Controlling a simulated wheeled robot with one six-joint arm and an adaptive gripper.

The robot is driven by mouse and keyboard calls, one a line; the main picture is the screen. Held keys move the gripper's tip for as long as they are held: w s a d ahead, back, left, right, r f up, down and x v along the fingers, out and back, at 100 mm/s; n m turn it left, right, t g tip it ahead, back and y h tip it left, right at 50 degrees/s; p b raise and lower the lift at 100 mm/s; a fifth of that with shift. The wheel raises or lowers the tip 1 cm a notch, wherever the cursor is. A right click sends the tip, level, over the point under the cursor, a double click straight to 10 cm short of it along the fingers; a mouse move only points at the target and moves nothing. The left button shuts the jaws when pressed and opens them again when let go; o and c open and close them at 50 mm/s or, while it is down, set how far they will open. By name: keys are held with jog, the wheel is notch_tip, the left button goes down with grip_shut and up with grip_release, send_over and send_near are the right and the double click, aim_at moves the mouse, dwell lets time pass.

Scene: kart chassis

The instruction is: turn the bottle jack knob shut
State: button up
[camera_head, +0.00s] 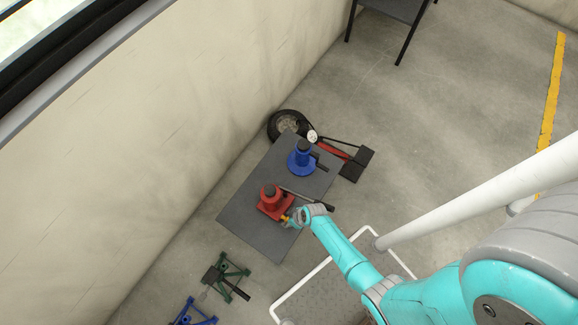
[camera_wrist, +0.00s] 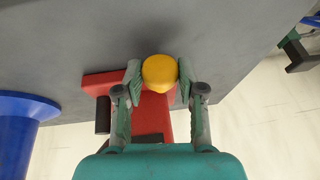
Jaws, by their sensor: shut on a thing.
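A red bottle jack (camera_head: 271,200) stands on a dark grey mat (camera_head: 243,212), and its red base shows in the wrist view (camera_wrist: 105,83). Its yellow knob (camera_wrist: 159,72) sits between my gripper's fingertips in the wrist view. My gripper (camera_head: 288,219) reaches the jack's lower right side in the head view. In the wrist view my gripper (camera_wrist: 158,80) is shut on the yellow knob, with one finger on each side. How far the knob is turned cannot be told.
A blue bottle jack (camera_head: 301,160) stands further back on the mat. A dark lever (camera_head: 310,199) lies beside the red jack. A wheel (camera_head: 287,125) and a red-black tool (camera_head: 335,152) lie behind. Green (camera_head: 233,268) and blue (camera_head: 190,314) stands are at front left. A wall runs along the left.

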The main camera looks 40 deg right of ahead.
dwell(0.3)
jog(key=o, duration=1.1)
jog(key=shift+r, duration=0.1)
jog(key=v, duration=1.2)
jog(key=shift+d, duration=0.1)
